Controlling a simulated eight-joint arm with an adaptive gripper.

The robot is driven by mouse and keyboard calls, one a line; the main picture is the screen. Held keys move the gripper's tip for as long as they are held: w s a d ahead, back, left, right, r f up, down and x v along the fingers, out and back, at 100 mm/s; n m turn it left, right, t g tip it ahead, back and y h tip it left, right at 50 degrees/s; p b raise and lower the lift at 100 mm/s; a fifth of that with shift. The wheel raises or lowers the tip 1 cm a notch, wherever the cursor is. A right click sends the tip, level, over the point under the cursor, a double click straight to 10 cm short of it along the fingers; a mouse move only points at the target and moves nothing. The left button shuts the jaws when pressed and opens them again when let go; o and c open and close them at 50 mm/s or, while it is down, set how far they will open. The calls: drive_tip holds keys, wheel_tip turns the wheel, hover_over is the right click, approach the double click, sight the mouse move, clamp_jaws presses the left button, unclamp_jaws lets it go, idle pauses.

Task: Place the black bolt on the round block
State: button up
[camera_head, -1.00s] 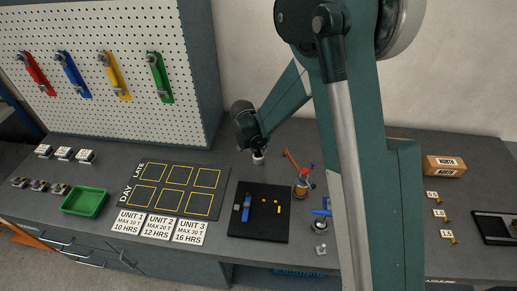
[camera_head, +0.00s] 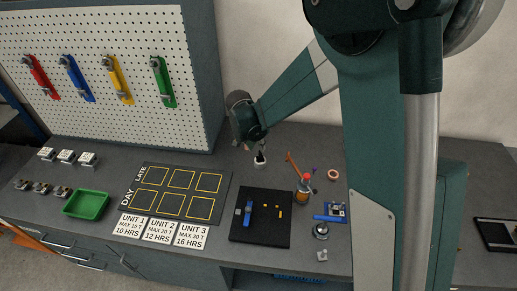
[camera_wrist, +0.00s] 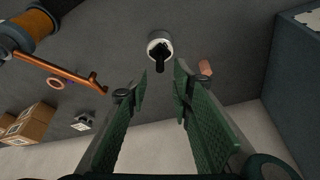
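The black bolt (camera_wrist: 161,58) stands out of a white round piece (camera_wrist: 154,37) in the wrist view, its free end pointing toward my gripper (camera_wrist: 162,84). In the head view the black bolt (camera_head: 260,156) shows on top of the white piece (camera_head: 260,163), on the bench behind the black board. I cannot tell for sure whether the white piece is the round block. My gripper is open, its green fingers apart with nothing between them, just short of the bolt's end. In the head view my gripper (camera_head: 259,143) is above the bolt, its fingers hard to make out.
A copper rod (camera_wrist: 58,72) and a small copper cylinder (camera_wrist: 205,67) lie to either side in the wrist view. An orange-brown coil (camera_wrist: 30,30) is at upper left.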

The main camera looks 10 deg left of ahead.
drive_tip(key=shift+v, duration=2.1)
drive_tip(key=s+d+r+n+t+y, duration=0.1)
drive_tip(key=s+d+r, duration=0.4)
drive_tip(key=d+r, duration=0.4)
drive_tip(key=s+d+r+n, duration=0.1)
drive_tip(key=s+d+r, duration=0.55)
drive_tip(key=d, duration=0.45)
drive_tip(key=s+d+r+n+t, duration=0.1)
drive_tip(key=s+d+r, duration=0.1)
drive_tip(key=s+d, duration=0.5)
drive_tip(key=s+d+r+n+t, duration=0.1)
drive_tip(key=s+d+r+n, duration=0.1)
drive_tip(key=s+d, duration=0.5)
drive_tip(key=s, duration=0.6)
drive_tip(key=shift+t+y, duration=0.3)
